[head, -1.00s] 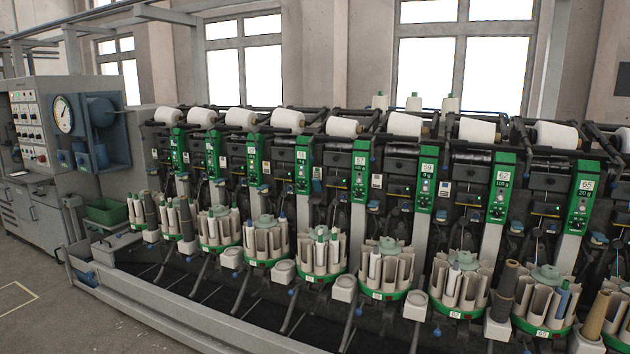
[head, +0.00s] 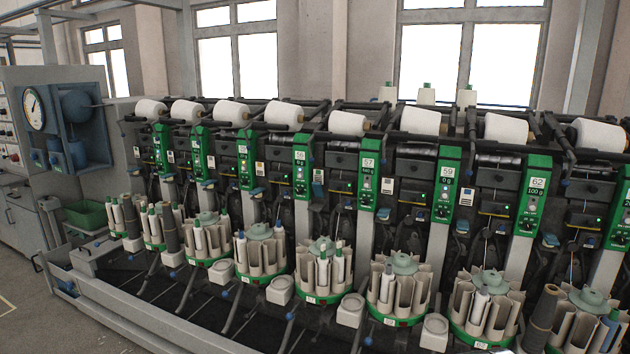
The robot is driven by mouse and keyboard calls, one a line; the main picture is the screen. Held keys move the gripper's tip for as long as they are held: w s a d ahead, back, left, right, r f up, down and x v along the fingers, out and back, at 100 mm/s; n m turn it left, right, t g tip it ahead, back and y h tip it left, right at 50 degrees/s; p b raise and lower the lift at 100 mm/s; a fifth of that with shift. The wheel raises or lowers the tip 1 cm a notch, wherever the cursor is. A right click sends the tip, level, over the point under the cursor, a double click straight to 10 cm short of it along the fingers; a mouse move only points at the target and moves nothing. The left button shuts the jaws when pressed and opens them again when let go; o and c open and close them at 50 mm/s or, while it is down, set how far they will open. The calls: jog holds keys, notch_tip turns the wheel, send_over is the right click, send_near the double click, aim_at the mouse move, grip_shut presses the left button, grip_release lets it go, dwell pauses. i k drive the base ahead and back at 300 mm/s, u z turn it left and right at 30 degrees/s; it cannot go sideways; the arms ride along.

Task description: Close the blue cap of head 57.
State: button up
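The green panel numbered 57 (head: 367,180) stands near the middle of the winder row in the head view, between panel 56 (head: 301,172) and panel 59 (head: 446,184). A small blue part (head: 383,214) shows just right of the foot of panel 57. It may be the blue cap, but it is too small to tell whether it is open or closed. A round bobbin magazine (head: 310,297) with a green base stands below and left of panel 57. My gripper is not in view.
Several similar heads with white cones (head: 348,123) and magazines run across the row. Pale boxes (head: 350,310) and dark levers stick out at the front. A grey rail (head: 150,330) edges the machine. Floor (head: 12,300) shows at far left.

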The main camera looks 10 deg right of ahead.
aim_at(317, 188)
jog(key=i, duration=0.25)
jog(key=u, duration=0.05)
jog(key=k, duration=0.7)
jog(key=u, duration=0.55)
jog(key=i, duration=0.8)
jog(key=u, duration=0.85)
jog(key=i, duration=1.45)
jog(key=z, duration=0.5)
jog(key=i, duration=0.65)
jog(key=z, duration=0.35)
